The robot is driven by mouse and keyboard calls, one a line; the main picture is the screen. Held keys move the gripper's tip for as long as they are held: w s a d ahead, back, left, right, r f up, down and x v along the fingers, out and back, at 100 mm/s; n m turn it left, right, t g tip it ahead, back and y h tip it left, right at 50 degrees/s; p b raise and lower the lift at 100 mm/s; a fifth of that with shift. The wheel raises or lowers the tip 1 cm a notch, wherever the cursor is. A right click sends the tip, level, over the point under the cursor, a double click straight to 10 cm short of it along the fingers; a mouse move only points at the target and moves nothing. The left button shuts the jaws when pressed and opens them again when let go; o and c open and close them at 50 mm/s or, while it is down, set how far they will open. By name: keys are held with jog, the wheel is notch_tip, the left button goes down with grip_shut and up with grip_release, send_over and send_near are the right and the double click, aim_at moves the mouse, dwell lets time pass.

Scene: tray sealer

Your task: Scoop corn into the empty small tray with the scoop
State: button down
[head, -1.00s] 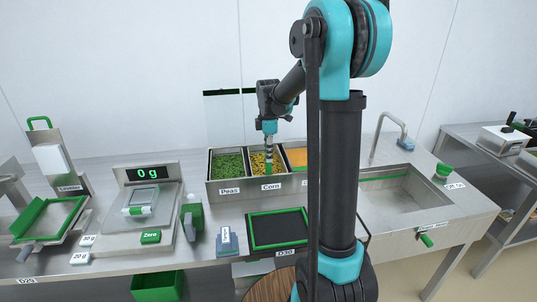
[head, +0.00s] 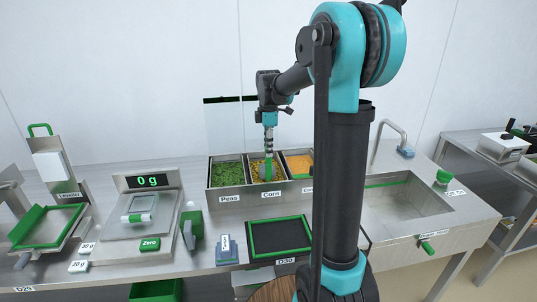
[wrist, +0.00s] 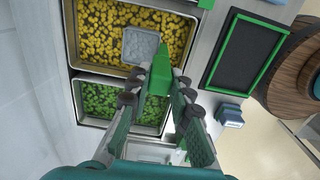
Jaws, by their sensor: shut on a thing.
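My gripper (head: 269,148) is above the corn bin, and in the wrist view (wrist: 158,92) it is shut on the green handle of the scoop (wrist: 158,74). The scoop's pale grey square head (wrist: 142,46) is at the corn surface; I cannot tell how deep it sits or whether it holds kernels. The yellow corn (wrist: 112,36) lies in a metal bin labelled Corn, and it also shows in the head view (head: 257,168). A small clear tray (head: 138,204) sits on the scale at the left, and the display reads 0 g. It looks empty.
Peas (head: 227,174) and an orange food (head: 298,163) fill the bins on either side. A green-rimmed black panel (head: 279,237) lies in front. The scale (head: 129,232), a green-handled tool (head: 191,228) and a tray sealer (head: 45,228) are to the left; a sink (head: 405,207) is right.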

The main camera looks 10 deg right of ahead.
jog(key=shift+r, duration=2.75)
